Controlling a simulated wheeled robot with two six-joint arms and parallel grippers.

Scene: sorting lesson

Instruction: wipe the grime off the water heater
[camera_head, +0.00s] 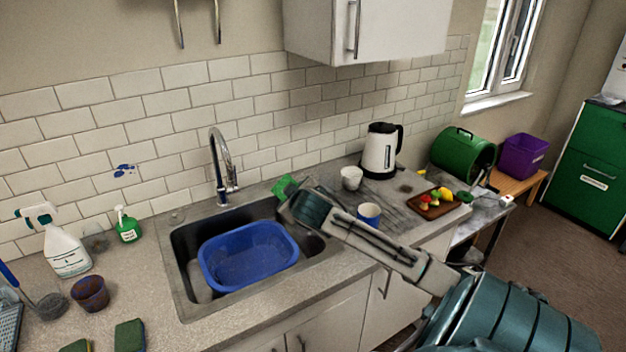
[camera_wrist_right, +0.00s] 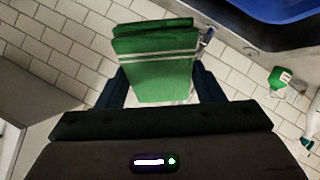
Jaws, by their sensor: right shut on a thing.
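My right gripper (camera_head: 297,193) reaches in from the right over the sink's right rim. It is shut on a folded green cloth (camera_head: 284,186). In the right wrist view the cloth (camera_wrist_right: 155,65), with pale stripes, sits between the two dark fingers of the gripper (camera_wrist_right: 161,88). A white electric kettle with a black handle (camera_head: 381,151) stands at the back of the counter, right of the gripper and apart from it. No other water heater can be made out, and no grime shows clearly on the kettle. My left gripper is not in view.
The sink (camera_head: 185,245) holds a blue basin (camera_head: 250,257), with a tap (camera_head: 220,165) behind. A white cup (camera_head: 351,177), a blue mug (camera_head: 369,214) and a board of play food (camera_head: 425,210) stand right. A spray bottle (camera_head: 62,245) stands left. A wall cabinet (camera_head: 390,30) hangs above.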

